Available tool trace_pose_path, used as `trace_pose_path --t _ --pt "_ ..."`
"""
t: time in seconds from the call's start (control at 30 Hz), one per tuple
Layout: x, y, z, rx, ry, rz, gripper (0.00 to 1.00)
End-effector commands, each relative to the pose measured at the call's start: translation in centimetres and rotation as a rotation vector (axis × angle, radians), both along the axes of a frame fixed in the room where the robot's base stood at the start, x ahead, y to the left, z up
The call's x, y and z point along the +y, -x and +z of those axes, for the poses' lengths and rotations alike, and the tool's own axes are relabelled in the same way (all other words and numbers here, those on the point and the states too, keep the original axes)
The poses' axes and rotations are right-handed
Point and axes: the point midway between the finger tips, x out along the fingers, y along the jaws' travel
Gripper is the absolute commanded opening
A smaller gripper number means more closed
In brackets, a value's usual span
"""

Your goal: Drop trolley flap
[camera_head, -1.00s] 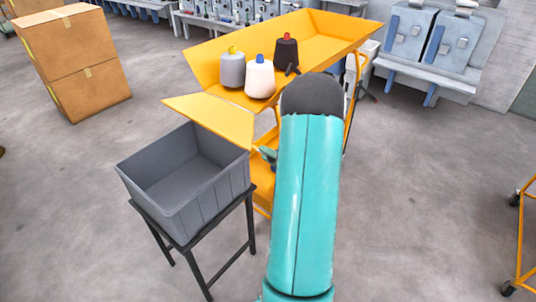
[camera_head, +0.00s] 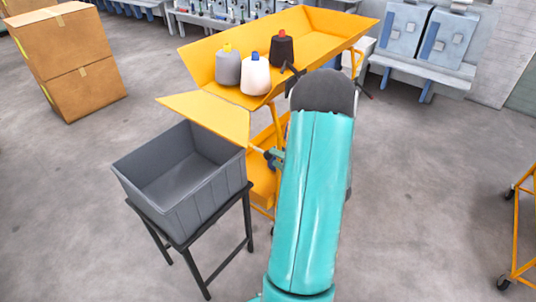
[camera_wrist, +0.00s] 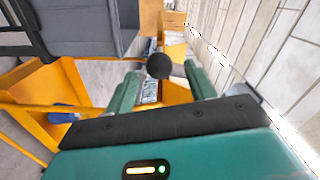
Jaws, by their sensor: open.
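The orange-yellow trolley (camera_head: 335,30) stands ahead with its upper tray tilted. Its flap (camera_head: 210,113) sticks out at the near left end, its outer edge close to the grey bin's far rim. My gripper (camera_wrist: 161,71) is open. A dark round knob (camera_wrist: 159,66) shows between its fingertips in the wrist view; I cannot tell if they touch it. In the head view my arm hides most of the gripper, which is below the flap, right of the bin.
The grey bin (camera_head: 208,198) sits on a dark stand (camera_head: 247,225) left of my arm. Stacked cartons (camera_head: 65,60) stand at the back left. Grey machines (camera_head: 425,50) line the back. Another orange wheeled frame (camera_head: 518,235) is at the right edge. The floor between is clear.

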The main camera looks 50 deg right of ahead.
Motion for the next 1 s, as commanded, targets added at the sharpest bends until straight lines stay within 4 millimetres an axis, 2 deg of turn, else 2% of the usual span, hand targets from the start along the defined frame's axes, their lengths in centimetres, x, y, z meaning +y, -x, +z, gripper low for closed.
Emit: trace_pose_path --t 0.03,0.2,0.4,1.0 --pt "-0.2 1.3 0.0 0.001 -0.001 -0.005 0.55" --pt "-0.2 4.9 0.0 0.001 0.0 -0.004 0.55" --pt "-0.2 7.5 0.0 0.0 0.0 -0.002 0.55" --pt "-0.2 8.0 0.0 0.0 0.0 0.0 0.55"
